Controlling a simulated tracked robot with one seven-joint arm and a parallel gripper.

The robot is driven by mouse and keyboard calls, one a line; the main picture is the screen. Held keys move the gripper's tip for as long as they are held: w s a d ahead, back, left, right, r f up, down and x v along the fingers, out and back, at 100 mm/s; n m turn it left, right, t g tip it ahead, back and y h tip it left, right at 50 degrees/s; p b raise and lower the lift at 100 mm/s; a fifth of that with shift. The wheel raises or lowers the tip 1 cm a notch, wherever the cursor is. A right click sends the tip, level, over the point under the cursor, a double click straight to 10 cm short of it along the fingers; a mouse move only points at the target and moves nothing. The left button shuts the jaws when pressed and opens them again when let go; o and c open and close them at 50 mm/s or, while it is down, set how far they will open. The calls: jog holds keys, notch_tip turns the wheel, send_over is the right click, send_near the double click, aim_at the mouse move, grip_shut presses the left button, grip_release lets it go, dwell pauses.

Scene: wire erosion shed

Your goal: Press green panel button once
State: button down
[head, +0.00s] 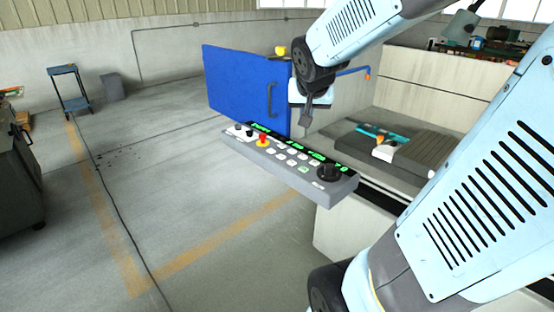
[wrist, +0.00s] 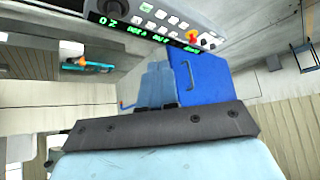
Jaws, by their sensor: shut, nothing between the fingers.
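The grey control panel (head: 290,178) juts out from the machine in the middle of the head view, with rows of small pale buttons and glowing green readouts. A small green button (head: 303,169) sits near its right end, left of the black knob (head: 328,172). In the wrist view the panel appears upside down at the top edge, with the green button (wrist: 147,7) beside the knob. My gripper (head: 306,120) is shut and empty. It points down above and behind the panel's middle, apart from the buttons.
A red stop button (head: 263,139) on yellow stands on the panel's left half. A blue door (head: 245,85) with a dark handle stands behind the panel. The machine bed (head: 420,150) lies to the right. Floor left of the panel is open.

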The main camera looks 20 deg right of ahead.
jog(key=w+d+f+m+t, duration=0.1)
jog(key=w+d+f+m, duration=0.1)
jog(key=w+d+f, duration=0.3)
jog(key=w+d+f+m, duration=0.1)
jog(key=w+d+f, duration=0.15)
jog(key=w, duration=0.45)
jog(key=m+t+y, duration=0.1)
jog(key=m+y, duration=0.1)
send_over(305, 169)
notch_tip(305, 169, down, 12)
jog(key=shift+s+r, duration=0.1)
jog(key=shift+r, duration=0.1)
jog(key=shift+f, duration=0.1)
jog(key=shift+f, duration=4.3)
jog(key=shift+f, duration=0.7)
jog(key=shift+r, duration=0.85)
